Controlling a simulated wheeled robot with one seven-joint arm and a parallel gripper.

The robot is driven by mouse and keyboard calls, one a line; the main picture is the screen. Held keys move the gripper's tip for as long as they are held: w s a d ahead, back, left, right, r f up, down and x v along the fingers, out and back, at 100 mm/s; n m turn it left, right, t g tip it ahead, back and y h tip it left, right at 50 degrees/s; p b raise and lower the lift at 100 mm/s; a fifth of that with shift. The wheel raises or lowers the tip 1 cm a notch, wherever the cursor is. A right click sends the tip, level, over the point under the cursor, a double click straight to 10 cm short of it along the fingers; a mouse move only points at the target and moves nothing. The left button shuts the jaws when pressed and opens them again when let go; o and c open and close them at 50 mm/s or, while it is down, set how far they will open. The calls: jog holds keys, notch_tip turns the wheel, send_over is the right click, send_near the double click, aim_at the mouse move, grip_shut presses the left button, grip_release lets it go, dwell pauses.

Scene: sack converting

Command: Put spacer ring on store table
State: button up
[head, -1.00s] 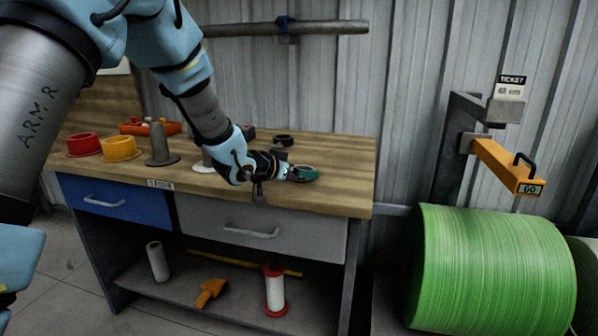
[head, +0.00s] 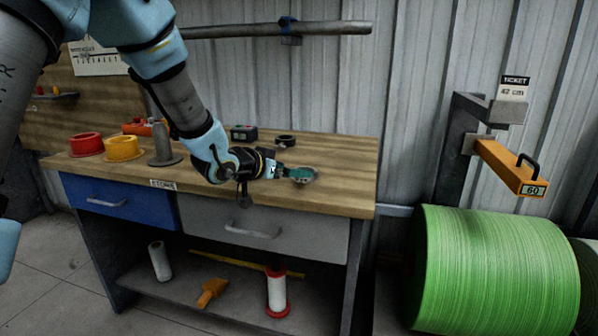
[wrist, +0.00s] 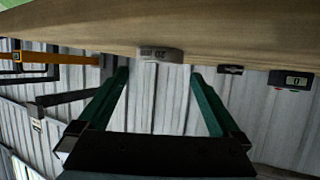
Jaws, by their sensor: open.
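The spacer ring (head: 303,176) is a flat grey ring lying on the wooden top of the store table (head: 340,190), near its right end. My gripper (head: 291,172) reaches in low from the left, with its green fingers at the ring. In the wrist view, the picture is upside down and the grey ring (wrist: 160,54) shows a marking like "20". It lies against the table top, centred just past the two parted fingertips (wrist: 160,72), with a gap on each side. My gripper is open and empty. The head view hides part of the ring's left edge.
The front right of the table top is clear.

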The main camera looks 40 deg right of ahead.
jog(key=v, duration=0.7)
jog(key=w+a+f+n+t+y, duration=0.1)
jog(key=w+a+f+n+y, duration=0.2)
jog(key=a, duration=0.6)
jog(key=w+a+n+t+y, duration=0.25)
jog(key=w+a, duration=0.25)
jog(key=a, duration=0.4)
jog(key=w+a+f+n+t+y, duration=0.1)
jog(key=w+a+f+n+y, duration=0.2)
jog(key=a, duration=0.6)
jog(key=s+a+f+n+g+y, duration=0.1)
jog(key=s+a+n+g+y, duration=0.1)
jog(key=s+a, duration=0.3)
jog(key=s+a+f+n+g+y, duration=0.1)
jog(key=s+a, duration=0.5)
jog(key=a, duration=0.8)
jog(key=n+g+y, duration=0.1)
jog(key=n+g, duration=0.1)
jog(key=n, duration=0.1)
jog(key=shift+s, duration=0.15)
jog(key=shift+a+y, duration=0.15)
jog(key=shift+y, duration=0.1)
notch_tip(320, 180, up, 15)
jog(key=p, duration=1.5)
jog(key=shift+f, duration=0.1)
